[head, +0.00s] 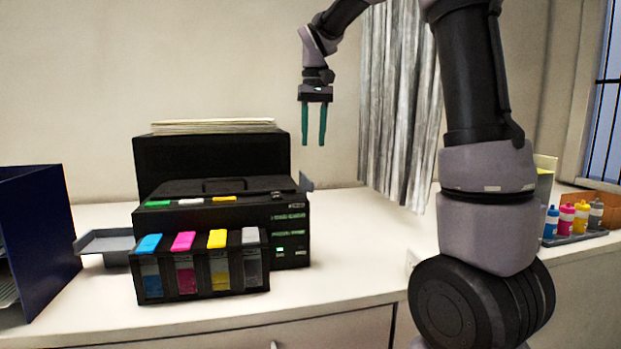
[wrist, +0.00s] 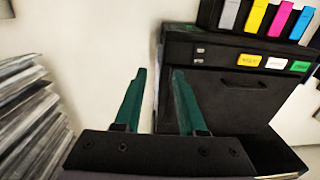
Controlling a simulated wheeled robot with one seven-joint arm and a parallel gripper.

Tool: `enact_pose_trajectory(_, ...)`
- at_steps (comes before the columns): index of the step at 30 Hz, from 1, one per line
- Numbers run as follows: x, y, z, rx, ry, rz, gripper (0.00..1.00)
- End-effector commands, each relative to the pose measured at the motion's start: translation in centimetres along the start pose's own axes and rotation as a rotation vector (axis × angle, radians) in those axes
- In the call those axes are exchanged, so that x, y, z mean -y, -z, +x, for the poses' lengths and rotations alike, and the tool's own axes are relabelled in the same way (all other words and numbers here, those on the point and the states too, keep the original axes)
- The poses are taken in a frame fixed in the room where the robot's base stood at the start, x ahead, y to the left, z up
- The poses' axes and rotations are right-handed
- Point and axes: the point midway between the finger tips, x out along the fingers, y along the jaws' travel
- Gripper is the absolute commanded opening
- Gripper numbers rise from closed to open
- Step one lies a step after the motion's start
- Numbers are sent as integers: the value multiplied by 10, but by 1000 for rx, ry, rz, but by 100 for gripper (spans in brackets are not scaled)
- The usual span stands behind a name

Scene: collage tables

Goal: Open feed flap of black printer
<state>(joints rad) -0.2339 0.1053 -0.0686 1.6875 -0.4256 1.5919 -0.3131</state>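The black printer (head: 290,218) stands on the white counter, left of centre in the head view. Its top has a dark lid with a handle (head: 224,185) and a row of coloured labels; the lid looks shut. A tall black part (head: 210,160) rises at its back with sheets of paper (head: 213,126) on top. I cannot tell which panel is the feed flap. My gripper (head: 313,138) points down, open and empty, above and right of the printer's back right corner, touching nothing. In the wrist view my open fingers (wrist: 159,74) show beside the printer (wrist: 240,95), which appears upside down.
Ink tanks (head: 200,280) with coloured caps sit at the printer's front. A grey tray (head: 105,242) juts out at its left. A dark blue holder (head: 40,235) stands far left. A grey curtain (head: 400,110) hangs behind. Small bottles (head: 566,217) stand far right. Counter right of the printer is clear.

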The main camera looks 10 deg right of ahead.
Motion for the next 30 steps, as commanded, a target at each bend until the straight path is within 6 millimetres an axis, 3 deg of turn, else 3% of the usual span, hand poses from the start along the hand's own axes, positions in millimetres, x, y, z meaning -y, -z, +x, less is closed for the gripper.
enact_pose_trajectory(5, 1, 4, 15, 13, -7, -5, 40)
enact_pose_trajectory(18, 1, 2, 92, 12, -6, -5, 40)
enact_pose_trajectory(24, 1, 2, 108, 10, -5, -4, 40)
enact_pose_trajectory(30, 1, 3, 110, 9, -5, -4, 40)
